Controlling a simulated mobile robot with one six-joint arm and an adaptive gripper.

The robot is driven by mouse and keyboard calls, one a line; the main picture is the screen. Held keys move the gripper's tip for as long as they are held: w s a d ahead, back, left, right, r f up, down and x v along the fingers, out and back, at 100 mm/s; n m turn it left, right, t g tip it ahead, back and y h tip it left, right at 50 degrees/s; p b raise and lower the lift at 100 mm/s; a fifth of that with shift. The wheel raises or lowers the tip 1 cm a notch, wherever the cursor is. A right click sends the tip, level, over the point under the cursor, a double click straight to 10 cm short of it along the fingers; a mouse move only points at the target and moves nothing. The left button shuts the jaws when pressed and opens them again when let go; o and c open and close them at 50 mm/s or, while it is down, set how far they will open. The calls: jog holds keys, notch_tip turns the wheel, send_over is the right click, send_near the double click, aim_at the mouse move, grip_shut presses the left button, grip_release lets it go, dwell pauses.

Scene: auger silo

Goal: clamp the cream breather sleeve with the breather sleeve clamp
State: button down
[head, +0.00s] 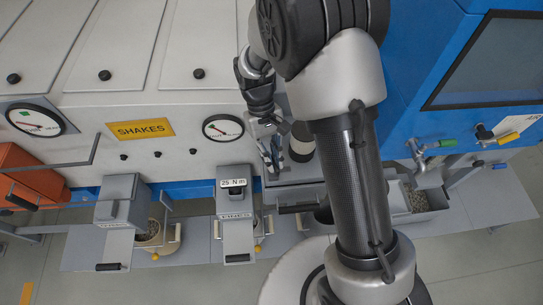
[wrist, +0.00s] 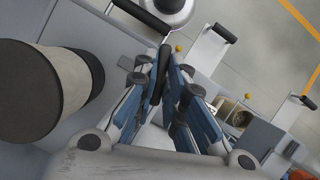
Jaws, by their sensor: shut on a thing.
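The cream breather sleeve (wrist: 40,88) is a thick pale cylinder with a dark band at its end, on the left of the wrist view. In the head view it (head: 302,140) stands upright beside my gripper (head: 271,158), partly hidden by my arm. In the wrist view my gripper (wrist: 165,82) has its blue-padded fingers closed around a slim dark bar (wrist: 157,75). The bar looks like the handle of the breather sleeve clamp; the rest of the clamp is hidden or too small to make out. The fingers are apart from the sleeve's cream side.
A grey box marked 25 N m (head: 235,190) stands just left of my gripper. Another grey box (head: 120,200) and an orange box (head: 25,175) are further left. Valves with green and yellow handles (head: 430,145) project at right. Open floor (head: 180,280) lies in front.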

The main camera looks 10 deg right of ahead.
jog(key=shift+d+m+y, duration=0.1)
jog(key=shift+m+y, duration=0.6)
jog(key=shift+m, duration=1.2)
jog(key=c, duration=1.7)
grip_release()
jog(key=shift+o, duration=0.2)
jog(key=v, duration=1.2)
jog(key=shift+w, duration=0.15)
jog(key=shift+d, duration=0.1)
